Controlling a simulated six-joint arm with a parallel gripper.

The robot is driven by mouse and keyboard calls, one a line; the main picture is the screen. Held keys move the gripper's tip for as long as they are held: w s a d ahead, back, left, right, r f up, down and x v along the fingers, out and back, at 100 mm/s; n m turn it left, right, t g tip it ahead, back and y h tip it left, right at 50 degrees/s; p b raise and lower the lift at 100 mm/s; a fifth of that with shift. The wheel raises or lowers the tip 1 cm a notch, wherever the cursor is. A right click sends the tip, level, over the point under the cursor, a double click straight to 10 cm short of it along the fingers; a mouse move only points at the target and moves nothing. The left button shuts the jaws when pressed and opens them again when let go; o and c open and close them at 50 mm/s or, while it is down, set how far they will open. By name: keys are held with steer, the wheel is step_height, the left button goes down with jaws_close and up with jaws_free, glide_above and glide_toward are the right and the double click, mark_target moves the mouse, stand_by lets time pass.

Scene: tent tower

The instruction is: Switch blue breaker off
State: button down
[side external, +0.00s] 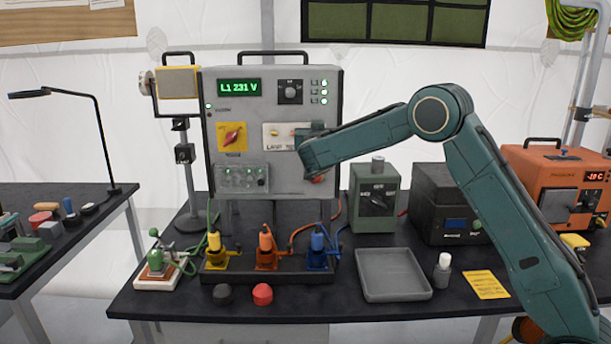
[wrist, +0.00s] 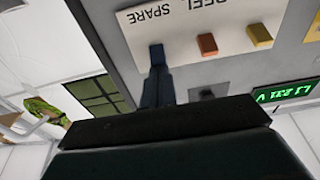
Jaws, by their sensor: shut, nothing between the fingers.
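The breaker plate (side external: 272,142) is a cream label strip on the front of the grey power cabinet (side external: 330,85). In the wrist view the plate (wrist: 185,20) appears upside down, with a blue breaker (wrist: 157,52), an orange breaker (wrist: 207,44) and a yellow breaker (wrist: 260,35) in a row. My gripper (wrist: 157,72) is shut and empty, with its fingertips right at the blue breaker; I cannot tell whether they touch. In the side view my gripper (side external: 308,138) is at the plate's right end and hides the blue breaker. The lever's exact position is unclear.
The cabinet shows a green display (side external: 239,86), a black knob (side external: 290,92) and a red rotary switch (side external: 232,136). Below stand yellow, orange and blue plugs (side external: 317,248) with cables. A green box (side external: 373,198) and an empty grey tray (side external: 393,274) are to the right.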

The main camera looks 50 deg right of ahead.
steer(key=shift+a+f+t+h, duration=0.1)
steer(key=shift+f+t+h, duration=0.2)
steer(key=shift+t+h, duration=0.2)
steer(key=shift+s+f, duration=0.1)
steer(key=shift+a+f, duration=0.1)
steer(key=shift+f, duration=0.3)
steer(key=shift+s, duration=0.1)
steer(key=s+a+f, duration=0.5)
steer(key=f, duration=0.2)
stand_by(0.4)
steer(key=shift+r, duration=0.1)
